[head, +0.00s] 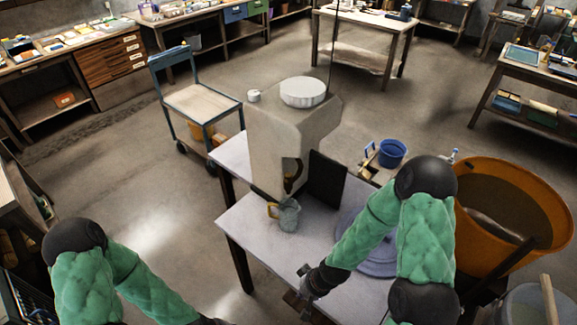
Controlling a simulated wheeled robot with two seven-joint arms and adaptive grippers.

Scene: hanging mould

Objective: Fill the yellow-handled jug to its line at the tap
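A small tap-like fitting (455,156) shows behind my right arm.
The blocky stand (285,130) carries a white round lid (303,92). A dark upright panel (327,179) stands right of the jug. A purple disc (378,262) lies partly behind my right arm. An orange tub (480,262) and blue bucket (392,153) stand to the right.

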